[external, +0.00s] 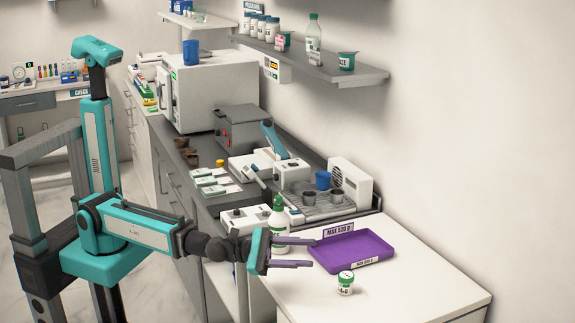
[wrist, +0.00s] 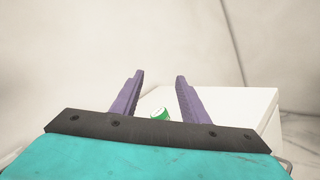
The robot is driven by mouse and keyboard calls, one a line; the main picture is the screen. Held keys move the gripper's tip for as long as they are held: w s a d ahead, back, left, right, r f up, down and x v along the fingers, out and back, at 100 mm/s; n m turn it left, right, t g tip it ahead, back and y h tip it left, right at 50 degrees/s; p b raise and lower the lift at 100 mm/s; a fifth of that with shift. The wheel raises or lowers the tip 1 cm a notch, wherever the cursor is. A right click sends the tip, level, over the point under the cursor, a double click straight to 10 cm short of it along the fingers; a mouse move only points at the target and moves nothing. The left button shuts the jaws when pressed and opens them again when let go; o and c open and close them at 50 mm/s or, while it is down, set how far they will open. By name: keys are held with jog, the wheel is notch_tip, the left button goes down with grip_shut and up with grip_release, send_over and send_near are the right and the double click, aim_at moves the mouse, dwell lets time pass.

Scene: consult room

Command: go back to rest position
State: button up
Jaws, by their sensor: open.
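My gripper (external: 312,252) is open, with two purple fingers stretched out over the left edge of the white counter top. It also shows in the wrist view (wrist: 158,82), with its fingers apart and nothing held between them. A small white jar with a green label (external: 345,283) stands upright on the counter, in front of the purple tray and right of my fingertips. A small green and white object (wrist: 159,114), probably that jar, shows between the fingers in the wrist view, partly hidden by my gripper's body.
The purple tray (external: 380,246) lies on the white counter (external: 425,292), near the wall. A white bottle with a green label (external: 279,222) stands close behind my gripper. Several devices and cups crowd the grey bench further back. The counter's front right is clear. A shelf (external: 330,70) hangs above.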

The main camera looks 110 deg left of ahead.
jog(key=s+d+f+m+g+h+b, duration=0.2)
jog(key=d+f+m+h, duration=0.25)
jog(key=d+f, duration=0.6)
jog(key=s+d+f+m+g+h+b, duration=0.2)
jog(key=d+f+m+h, duration=0.25)
jog(key=d+f, duration=0.6)
jog(key=s+d+f+m+g+h, duration=0.1)
jog(key=s+f+m+g, duration=0.3)
jog(key=f, duration=0.6)
jog(key=s+d+f+m+g, duration=0.1)
jog(key=s+f+m+g, duration=0.1)
jog(key=s+f+m, duration=0.6)
jog(key=s+a+f+m+g+y, duration=0.1)
jog(key=s+a+f+m+g, duration=0.15)
jog(key=s+a+f, duration=0.35)
jog(key=s+a+f+m+g+y+p, duration=0.1)
jog(key=s+a+f+g, duration=0.15)
jog(key=f, duration=0.55)
jog(key=s+a+f+m+g+y, duration=0.1)
jog(key=s+a+f+m+g, duration=0.15)
jog(key=s+a+f, duration=0.4)
jog(key=s+a+f+m+g+y+p, duration=0.1)
jog(key=s+a+f+g+y, duration=0.1)
jog(key=s+a, duration=0.5)
jog(key=s+a+f+m+g+y+p, duration=0.1)
jog(key=s+a+f+g, duration=0.4)
jog(key=s, duration=0.7)
jog(key=shift+s+a+f+m+y, duration=0.25)
jog(key=shift+a+m+y, duration=0.5)
jog(key=shift+a, duration=0.35)
